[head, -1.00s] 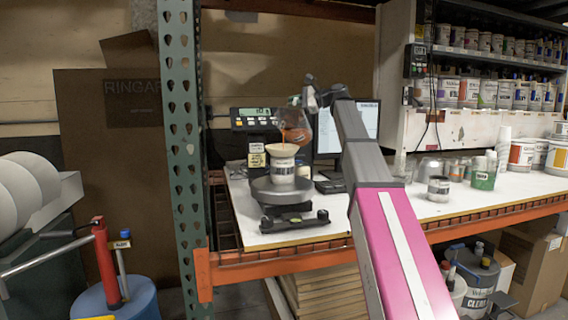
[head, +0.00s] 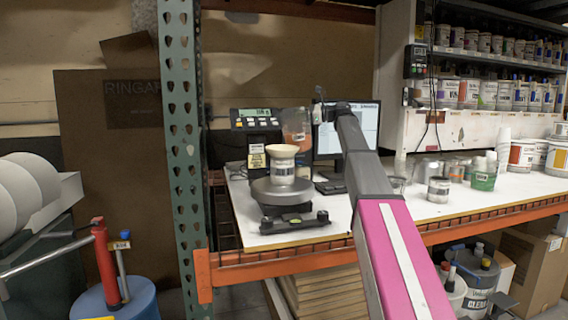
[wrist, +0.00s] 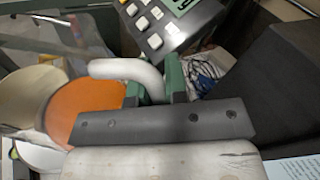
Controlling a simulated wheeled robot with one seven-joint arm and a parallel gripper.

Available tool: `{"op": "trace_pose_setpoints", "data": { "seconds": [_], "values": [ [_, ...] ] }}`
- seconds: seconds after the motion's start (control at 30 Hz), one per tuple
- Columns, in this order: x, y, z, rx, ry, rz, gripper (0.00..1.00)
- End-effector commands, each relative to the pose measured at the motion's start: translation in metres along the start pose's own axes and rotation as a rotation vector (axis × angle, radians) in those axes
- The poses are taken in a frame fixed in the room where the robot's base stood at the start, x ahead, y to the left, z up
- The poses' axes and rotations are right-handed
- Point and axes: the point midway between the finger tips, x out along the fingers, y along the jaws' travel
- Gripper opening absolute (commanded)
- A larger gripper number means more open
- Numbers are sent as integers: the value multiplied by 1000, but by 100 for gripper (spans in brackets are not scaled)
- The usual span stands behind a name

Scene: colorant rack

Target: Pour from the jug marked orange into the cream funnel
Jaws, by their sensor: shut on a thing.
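The jug (head: 296,128) is clear, with orange liquid low inside, and looks about upright. It is just right of and a little above the cream funnel (head: 281,149), with no stream showing. The funnel sits on a labelled can (head: 282,168) on the scale (head: 282,190). In the wrist view my gripper (wrist: 153,90) is shut on the jug's white handle (wrist: 128,70). The jug's orange liquid (wrist: 88,108) shows at left, beside the cream funnel (wrist: 25,98). The jug's marking cannot be read.
A scale display (head: 256,120) and a monitor (head: 362,130) stand behind the jug. Several cans and cups, including a green-banded one (head: 483,180), stand on the bench (head: 400,215) at right. A green rack post (head: 183,150) rises at left.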

Motion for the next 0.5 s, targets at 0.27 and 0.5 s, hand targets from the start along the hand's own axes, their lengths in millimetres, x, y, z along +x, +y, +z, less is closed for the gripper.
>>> {"op": "trace_pose_setpoints", "data": {
  "seconds": [0.27, 0.5],
  "values": [
    [0, 0, -33, 128, -27, -1, 0],
    [0, 3, -61, 218, -45, -1, 0]
  ]
}}
